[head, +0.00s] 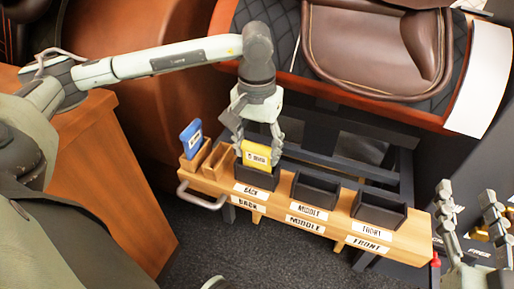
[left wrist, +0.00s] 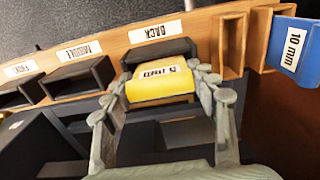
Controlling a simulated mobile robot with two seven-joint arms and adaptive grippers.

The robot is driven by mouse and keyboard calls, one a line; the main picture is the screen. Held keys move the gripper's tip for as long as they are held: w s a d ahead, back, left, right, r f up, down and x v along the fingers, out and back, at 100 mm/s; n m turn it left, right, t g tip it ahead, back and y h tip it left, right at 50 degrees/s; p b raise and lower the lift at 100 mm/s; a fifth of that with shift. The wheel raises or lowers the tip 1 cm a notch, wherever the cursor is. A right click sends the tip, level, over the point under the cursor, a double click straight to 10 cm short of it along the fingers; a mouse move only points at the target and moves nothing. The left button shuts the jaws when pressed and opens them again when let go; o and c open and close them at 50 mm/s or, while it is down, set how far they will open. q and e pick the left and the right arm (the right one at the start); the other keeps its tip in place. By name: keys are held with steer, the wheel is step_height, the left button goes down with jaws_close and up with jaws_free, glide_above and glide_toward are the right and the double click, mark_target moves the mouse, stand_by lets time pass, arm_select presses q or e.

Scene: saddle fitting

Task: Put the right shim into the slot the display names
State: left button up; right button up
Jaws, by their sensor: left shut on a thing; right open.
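My left gripper (head: 257,150) is shut on the yellow shim (head: 256,156), whose label is too small to read surely. The shim is upright at the dark slot marked BACK (head: 258,178); its lower edge is at the slot's mouth, and I cannot tell how deep it sits. The left wrist view shows the yellow shim (left wrist: 160,86) between the fingers. The blue shim (head: 191,138), labelled 10 mm in the left wrist view (left wrist: 294,50), stands in a wooden holder at the left. The MIDDLE slot (head: 315,190) and FRONT slot (head: 379,209) look empty. My right gripper (head: 467,205) is open and empty.
An empty wooden holder (head: 217,165) stands beside the blue shim's holder. The wooden bench (head: 285,205) has a metal handle (head: 200,198) at its left end. A brown saddle (head: 375,50) is behind. I see no readable display.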

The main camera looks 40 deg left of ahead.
arm_select(q)
steer(key=o, duration=1)
steer(key=shift+o, duration=0.7)
step_height(320, 180, up, 12)
